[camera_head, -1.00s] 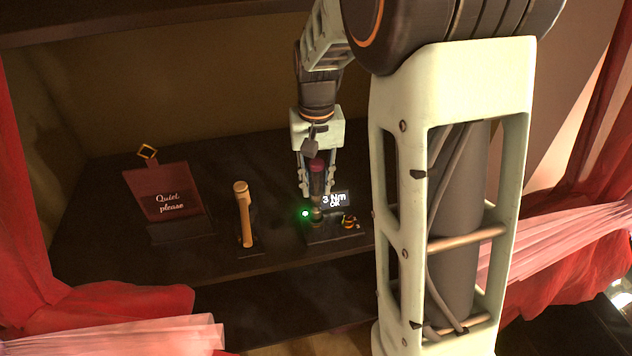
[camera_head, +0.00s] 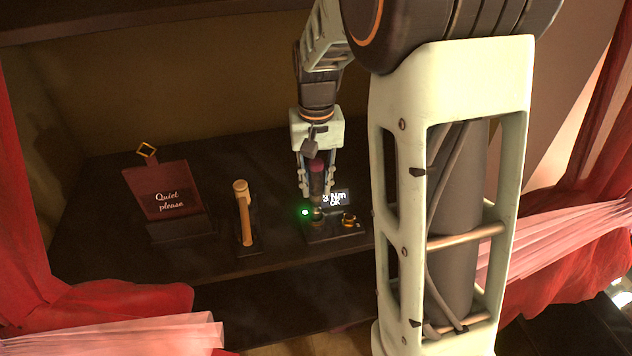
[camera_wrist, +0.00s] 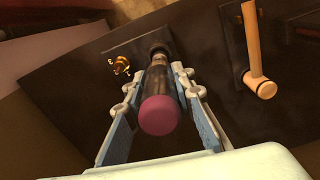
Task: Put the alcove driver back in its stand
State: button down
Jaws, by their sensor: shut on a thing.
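The driver (camera_head: 316,180) has a dark body and a dark red end cap. It stands upright between the fingers of my gripper (camera_head: 317,190), which is shut on it. In the wrist view the driver's pink-red cap (camera_wrist: 159,115) faces the camera between my gripper's two fingers (camera_wrist: 165,95), and its far end meets a dark round socket on the stand. The stand (camera_head: 322,238) is a dark base with a lit green light (camera_head: 305,212), a small display (camera_head: 336,198) reading "3 Nm OK" and a brass knob (camera_head: 349,219). Whether the tip is fully seated is hidden.
Further left is a red "Quiet please" sign (camera_head: 165,195). Red curtains (camera_head: 25,200) hang at both sides. The dark shelf (camera_head: 285,258) is bare at the front.

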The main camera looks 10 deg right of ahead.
aim_at(316, 161)
jog(key=shift+f+b, duration=1.45)
jog(key=shift+f, duration=0.7)
jog(key=c, duration=1.5)
grip_release()
jog(key=shift+c, duration=0.2)
notch_tip(316, 161, up, 12)
